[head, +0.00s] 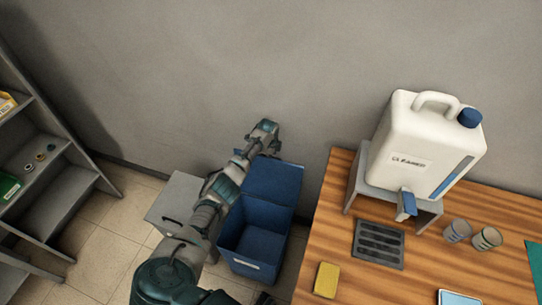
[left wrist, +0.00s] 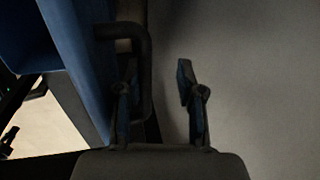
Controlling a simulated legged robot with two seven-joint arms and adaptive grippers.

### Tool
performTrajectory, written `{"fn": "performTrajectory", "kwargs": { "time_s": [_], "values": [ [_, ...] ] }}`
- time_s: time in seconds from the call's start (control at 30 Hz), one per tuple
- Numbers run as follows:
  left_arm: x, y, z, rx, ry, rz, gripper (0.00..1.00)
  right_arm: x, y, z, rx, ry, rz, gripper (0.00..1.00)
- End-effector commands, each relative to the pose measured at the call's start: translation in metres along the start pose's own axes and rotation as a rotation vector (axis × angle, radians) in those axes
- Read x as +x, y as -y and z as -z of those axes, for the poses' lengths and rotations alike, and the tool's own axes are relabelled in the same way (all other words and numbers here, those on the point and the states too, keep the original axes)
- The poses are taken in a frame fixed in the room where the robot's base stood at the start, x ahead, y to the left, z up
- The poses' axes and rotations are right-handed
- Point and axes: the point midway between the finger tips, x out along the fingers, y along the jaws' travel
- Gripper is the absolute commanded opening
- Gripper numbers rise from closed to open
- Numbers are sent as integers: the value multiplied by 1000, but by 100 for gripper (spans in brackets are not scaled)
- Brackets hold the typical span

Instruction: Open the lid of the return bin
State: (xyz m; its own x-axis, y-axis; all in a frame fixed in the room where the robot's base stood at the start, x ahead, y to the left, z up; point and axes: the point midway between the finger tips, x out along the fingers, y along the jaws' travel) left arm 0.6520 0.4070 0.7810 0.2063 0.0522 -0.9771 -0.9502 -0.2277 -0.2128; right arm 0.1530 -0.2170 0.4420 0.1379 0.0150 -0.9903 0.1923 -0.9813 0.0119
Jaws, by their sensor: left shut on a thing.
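The blue return bin (head: 279,219) stands on the floor between a grey box and the wooden table. Its lid (head: 277,178) is raised, tilted up toward the wall, and the open inside of the bin shows. My left gripper (head: 265,130) is at the lid's upper edge, near the wall. The blue lid (left wrist: 75,60) shows left of the handle. My right gripper is not in view.
The wooden table (head: 330,235) is right of the bin, with a white jug (head: 425,140), a drain grate (head: 379,244), two cups and a yellow sponge (head: 326,280). A grey box (head: 175,195) adjoins the bin's left. Grey shelves (head: 60,195) stand at far left, with floor between.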

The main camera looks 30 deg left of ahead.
Motion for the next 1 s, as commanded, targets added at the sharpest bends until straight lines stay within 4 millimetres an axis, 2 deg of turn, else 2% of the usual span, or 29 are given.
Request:
{"fn": "performTrajectory", "kwargs": {
  "time_s": [0.03,0.57,0.67,0.77,1.0],
  "values": [
    [7,-6,3,2,-3,-10,22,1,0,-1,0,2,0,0],
    [4,-6,2,1,-3,-15,22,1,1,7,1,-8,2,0],
    [-6,-5,2,2,-4,-11,22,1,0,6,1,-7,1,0],
    [-24,-3,2,3,-4,-3,22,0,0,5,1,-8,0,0],
    [-91,0,0,-2,-4,15,22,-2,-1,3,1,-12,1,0]
  ]
}}
